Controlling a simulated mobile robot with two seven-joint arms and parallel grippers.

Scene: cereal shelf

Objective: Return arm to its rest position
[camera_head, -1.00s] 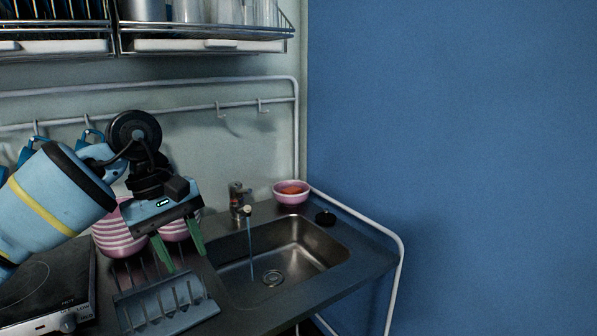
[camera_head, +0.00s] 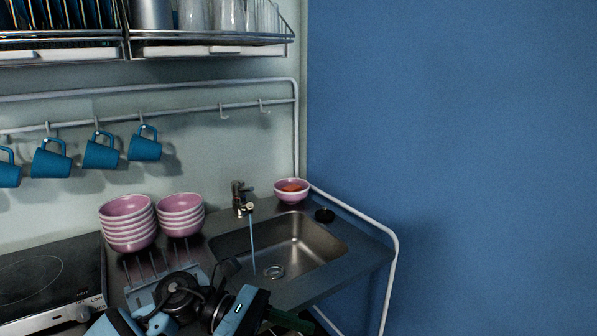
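My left arm is low at the bottom edge of the head view, in front of the counter. Its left gripper (camera_head: 284,321) points right, below the sink's front edge. Its dark green fingers are partly cut off and in shadow, so their opening cannot be told; nothing is visibly held. My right gripper is not in view.
The metal sink (camera_head: 325,250) has water running from the faucet (camera_head: 240,199). Pink bowl stacks (camera_head: 128,228) (camera_head: 181,216) stand left of it, and a bowl with orange contents (camera_head: 291,191) behind it. A cooktop (camera_head: 50,285) is at left. Blue mugs (camera_head: 101,153) hang above.

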